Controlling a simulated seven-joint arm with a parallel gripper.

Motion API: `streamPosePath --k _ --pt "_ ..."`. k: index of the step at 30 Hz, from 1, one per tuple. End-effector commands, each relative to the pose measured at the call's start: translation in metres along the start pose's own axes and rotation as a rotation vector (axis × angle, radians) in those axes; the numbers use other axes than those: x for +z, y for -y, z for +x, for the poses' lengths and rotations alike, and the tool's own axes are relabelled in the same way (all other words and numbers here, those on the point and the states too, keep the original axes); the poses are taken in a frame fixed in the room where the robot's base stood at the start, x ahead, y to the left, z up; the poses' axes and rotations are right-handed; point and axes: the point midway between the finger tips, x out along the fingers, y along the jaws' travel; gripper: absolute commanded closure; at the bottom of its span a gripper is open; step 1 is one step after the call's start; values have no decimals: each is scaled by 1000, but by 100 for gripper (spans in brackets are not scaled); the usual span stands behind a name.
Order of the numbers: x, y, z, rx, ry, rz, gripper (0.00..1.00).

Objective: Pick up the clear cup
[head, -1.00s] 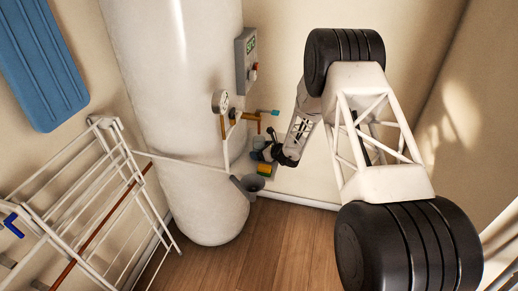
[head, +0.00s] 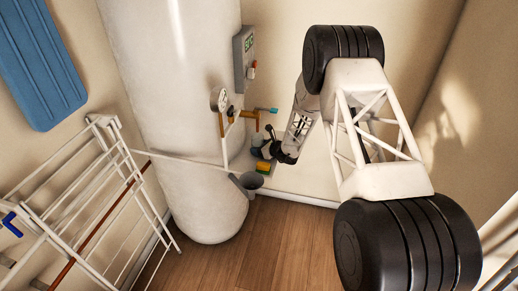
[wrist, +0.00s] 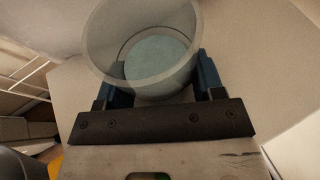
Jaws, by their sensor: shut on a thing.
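The clear cup (wrist: 146,52) is a see-through, greyish round vessel, seen from its open rim in the wrist view. It sits between the two blue fingers of my gripper (wrist: 162,80), which is shut on it. A pale bluish base shows inside the cup, which looks empty. The fingers are too small to make out clearly there.
A large white tank (head: 172,110) stands left of my gripper, with a gauge (head: 221,99), pipes and a grey control box (head: 244,60). A white drying rack (head: 88,190) is at left. A blue board (head: 40,65) is on the wall. The wooden floor (head: 270,240) below is clear.

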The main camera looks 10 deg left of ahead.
Motion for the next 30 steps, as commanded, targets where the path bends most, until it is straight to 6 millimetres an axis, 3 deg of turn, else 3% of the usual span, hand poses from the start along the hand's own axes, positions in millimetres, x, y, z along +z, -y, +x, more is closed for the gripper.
streamPosePath --k 12,30 --pt "12 0 -6 -1 0 1 65" --pt "-7 1 -51 -1 0 1 65"
